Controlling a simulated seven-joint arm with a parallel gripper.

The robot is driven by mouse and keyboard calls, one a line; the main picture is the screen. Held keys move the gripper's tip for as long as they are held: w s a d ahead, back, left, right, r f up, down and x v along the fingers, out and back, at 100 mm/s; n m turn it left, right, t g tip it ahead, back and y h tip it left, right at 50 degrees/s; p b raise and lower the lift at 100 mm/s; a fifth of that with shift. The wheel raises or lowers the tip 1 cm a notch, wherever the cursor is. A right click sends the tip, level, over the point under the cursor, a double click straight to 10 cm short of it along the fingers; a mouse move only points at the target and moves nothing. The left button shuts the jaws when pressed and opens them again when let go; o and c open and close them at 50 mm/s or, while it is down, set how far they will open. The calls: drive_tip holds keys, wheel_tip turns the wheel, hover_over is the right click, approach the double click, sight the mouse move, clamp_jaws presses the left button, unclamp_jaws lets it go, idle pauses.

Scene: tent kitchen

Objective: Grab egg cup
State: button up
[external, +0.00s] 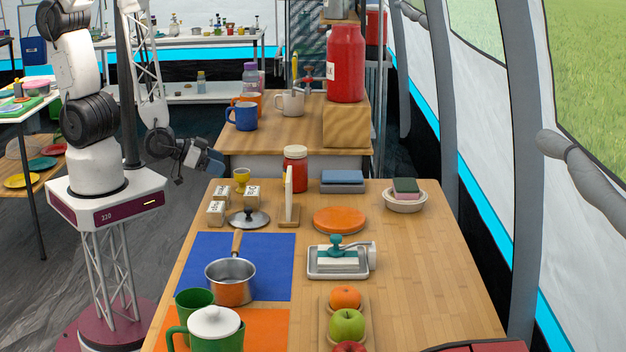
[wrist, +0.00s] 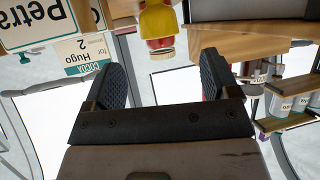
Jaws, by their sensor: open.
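The small yellow egg cup (external: 241,176) stands upright at the far left of the near wooden table, left of the red jar (external: 295,168). In the wrist view, which is upside down, the yellow egg cup (wrist: 157,18) shows at the top centre, beyond the fingertips. A red and white part, likely the jar (wrist: 160,44), shows just past it. My gripper (external: 214,166) is just off the table's far left corner, left of the cup and apart from it. In the wrist view, the fingers of my gripper (wrist: 160,75) are spread with nothing between them.
Labelled blocks (external: 216,209) and a pot lid (external: 249,219) stand near the cup; labels (wrist: 80,52) show at left in the wrist view. An upright white board (external: 289,194) stands to the right. Another table (external: 270,135) with mugs is behind. A saucepan (external: 230,280) sits nearer.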

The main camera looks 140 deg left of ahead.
sight(239, 170)
drive_tip(key=shift+x, duration=0.95)
drive_tip(key=shift+x, duration=2.55)
drive_tip(key=c, duration=1)
drive_tip(key=shift+r, duration=0.15)
